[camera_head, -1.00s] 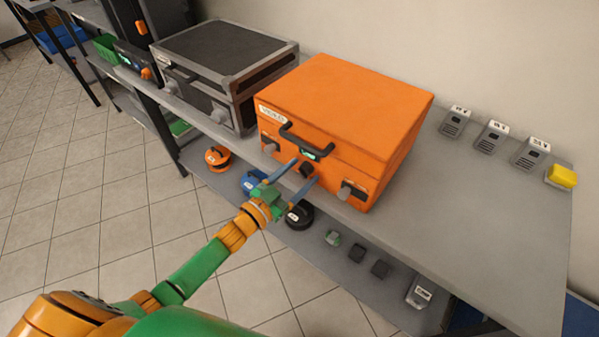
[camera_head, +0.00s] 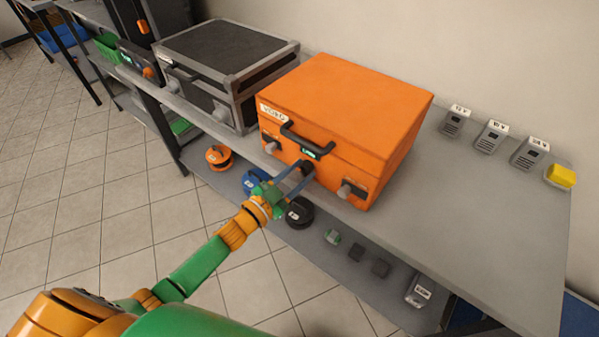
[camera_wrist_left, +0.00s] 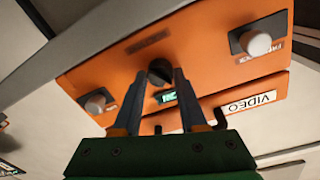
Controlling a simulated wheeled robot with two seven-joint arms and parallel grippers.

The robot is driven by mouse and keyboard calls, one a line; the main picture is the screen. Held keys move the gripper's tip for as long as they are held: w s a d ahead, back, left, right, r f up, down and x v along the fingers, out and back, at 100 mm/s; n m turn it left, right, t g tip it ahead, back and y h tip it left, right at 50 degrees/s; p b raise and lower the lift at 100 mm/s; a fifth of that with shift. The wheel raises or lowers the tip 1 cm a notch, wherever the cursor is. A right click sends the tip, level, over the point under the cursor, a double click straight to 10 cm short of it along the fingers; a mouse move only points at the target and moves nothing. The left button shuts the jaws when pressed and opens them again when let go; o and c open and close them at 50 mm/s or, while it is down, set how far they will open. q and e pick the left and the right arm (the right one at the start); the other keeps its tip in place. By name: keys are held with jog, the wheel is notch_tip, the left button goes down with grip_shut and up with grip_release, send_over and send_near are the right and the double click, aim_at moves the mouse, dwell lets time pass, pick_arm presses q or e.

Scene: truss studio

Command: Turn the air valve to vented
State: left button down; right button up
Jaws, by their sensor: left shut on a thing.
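The orange case (camera_head: 345,110) stands on the shelf with its lid down and a VIDEO label on its front. The air valve, a dark round knob (camera_wrist_left: 159,72), sits on the case front beside a small lit green display (camera_head: 311,151). My left gripper (camera_head: 300,174) is shut on the knob, one finger on each side of it, and the left wrist view also shows these fingers (camera_wrist_left: 158,80). I cannot read the valve's marking. My right gripper is not in view.
A black case (camera_head: 225,60) stands left of the orange one. Latches (camera_head: 352,189) flank the valve. Chargers (camera_head: 491,138) and a yellow block (camera_head: 561,177) stand at the right.

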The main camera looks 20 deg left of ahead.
pick_arm(q)
jog(key=m, duration=0.7)
jog(key=shift+m, duration=0.4)
jog(key=m, duration=0.4)
jog(key=shift+y, duration=0.4)
jog(key=shift+d+r+m+b, duration=0.1)
jog(key=shift+m+b, duration=0.35)
jog(key=shift+m, duration=1.15)
jog(key=shift+r+m, duration=0.1)
jog(key=shift+m, duration=0.2)
jog(key=shift+c, duration=2.3)
grip_release()
jog(key=shift+f, duration=0.2)
